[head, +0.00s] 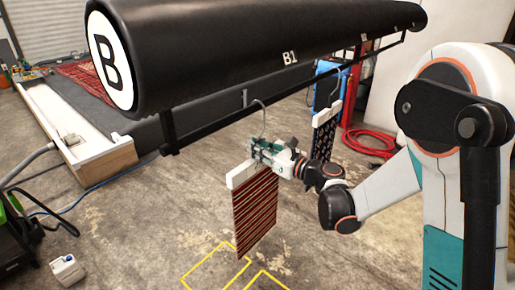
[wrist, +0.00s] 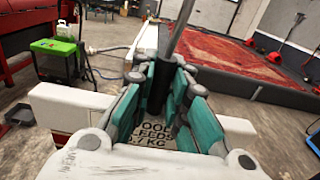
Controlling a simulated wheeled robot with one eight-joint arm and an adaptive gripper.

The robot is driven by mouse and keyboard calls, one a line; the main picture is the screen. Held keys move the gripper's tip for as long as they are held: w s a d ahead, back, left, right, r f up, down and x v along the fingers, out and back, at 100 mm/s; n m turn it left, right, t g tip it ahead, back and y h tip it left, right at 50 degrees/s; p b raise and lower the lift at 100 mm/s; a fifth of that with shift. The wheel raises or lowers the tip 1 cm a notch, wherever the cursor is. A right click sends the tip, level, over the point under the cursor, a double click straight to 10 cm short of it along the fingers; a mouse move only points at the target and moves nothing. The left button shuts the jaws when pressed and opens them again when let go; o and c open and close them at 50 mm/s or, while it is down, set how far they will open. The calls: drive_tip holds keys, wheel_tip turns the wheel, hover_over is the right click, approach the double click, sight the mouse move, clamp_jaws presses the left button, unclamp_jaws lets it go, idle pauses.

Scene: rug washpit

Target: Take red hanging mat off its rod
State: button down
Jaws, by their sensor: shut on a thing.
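The red striped mat (head: 257,213) hangs straight down from a white hanger bar (head: 240,174) in the head view. Its thin grey hook (head: 262,118) rises to the black rod (head: 215,124) under the big black roller. I cannot tell whether the hook bears on the rod or is just clear of it. My gripper (head: 264,150) is at the top of the hanger bar. In the wrist view its teal-padded fingers (wrist: 160,95) are closed around the hanger's dark stem, and the white bar (wrist: 62,100) spans behind them. A label with black lettering is partly hidden.
A dark patterned mat (head: 322,135) hangs farther right on the rod, close behind my wrist. The black roller (head: 250,50) marked B is overhead. Yellow floor outlines (head: 215,268) lie below. A red hose (head: 370,142) and a large red rug (wrist: 225,55) lie beyond.

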drive_tip(key=shift+r, duration=0.15)
drive_tip(key=shift+r+p, duration=1.4)
drive_tip(key=shift+r, duration=0.65)
drive_tip(key=shift+d, duration=0.1)
drive_tip(key=b+v, duration=0.1)
drive_tip(key=v, duration=1.4)
idle(0.4)
